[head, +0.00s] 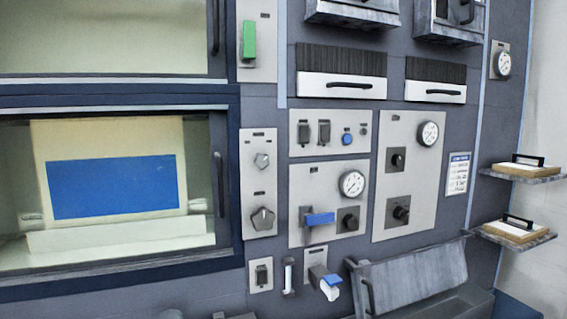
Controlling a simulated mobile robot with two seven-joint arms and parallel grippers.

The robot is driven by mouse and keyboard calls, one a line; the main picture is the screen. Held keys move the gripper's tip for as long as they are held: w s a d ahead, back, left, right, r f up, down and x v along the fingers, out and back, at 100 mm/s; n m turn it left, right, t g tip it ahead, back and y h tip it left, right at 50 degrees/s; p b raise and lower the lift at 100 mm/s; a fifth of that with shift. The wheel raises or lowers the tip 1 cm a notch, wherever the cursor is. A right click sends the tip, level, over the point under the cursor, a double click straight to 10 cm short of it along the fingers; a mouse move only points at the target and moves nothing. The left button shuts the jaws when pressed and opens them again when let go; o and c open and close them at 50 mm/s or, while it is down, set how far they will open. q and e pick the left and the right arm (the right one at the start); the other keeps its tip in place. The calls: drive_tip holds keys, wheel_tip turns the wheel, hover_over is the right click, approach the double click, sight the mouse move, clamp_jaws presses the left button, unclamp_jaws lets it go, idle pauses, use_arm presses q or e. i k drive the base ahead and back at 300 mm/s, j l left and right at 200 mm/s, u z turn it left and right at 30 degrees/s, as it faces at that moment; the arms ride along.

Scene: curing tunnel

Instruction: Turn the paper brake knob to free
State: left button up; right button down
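Several knobs show on the machine front in the head view, and their labels are too small to read, so I cannot tell which is the paper brake knob. A left panel has a small grey knob (262,161) above a larger grey knob (263,218). A black knob (348,219) sits beside a blue lever (319,218) under a gauge. The right panel has an upper black knob (396,160) and a lower black knob (401,212). Neither of my grippers can be made out in this view.
A windowed chamber (228,185) with a blue sheet (113,187) is at left. A green switch (249,40) is above. A blue-handled tap (328,285) and a grey metal bin (412,278) jut out below. Shelves (515,237) holding wooden blocks stick out at right.

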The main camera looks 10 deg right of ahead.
sight(261, 161)
drive_tip(key=l+u, duration=0.1)
drive_tip(key=l, duration=0.8)
drive_tip(key=k+l+u, duration=0.1)
drive_tip(key=l, duration=0.85)
drive_tip(key=i+l, duration=0.1)
drive_tip(key=l, duration=0.35)
drive_tip(key=l+u, duration=0.1)
drive_tip(key=l, duration=0.35)
drive_tip(key=i+l+u, duration=0.1)
drive_tip(key=i+l, duration=0.8)
drive_tip(key=i+j, duration=0.05)
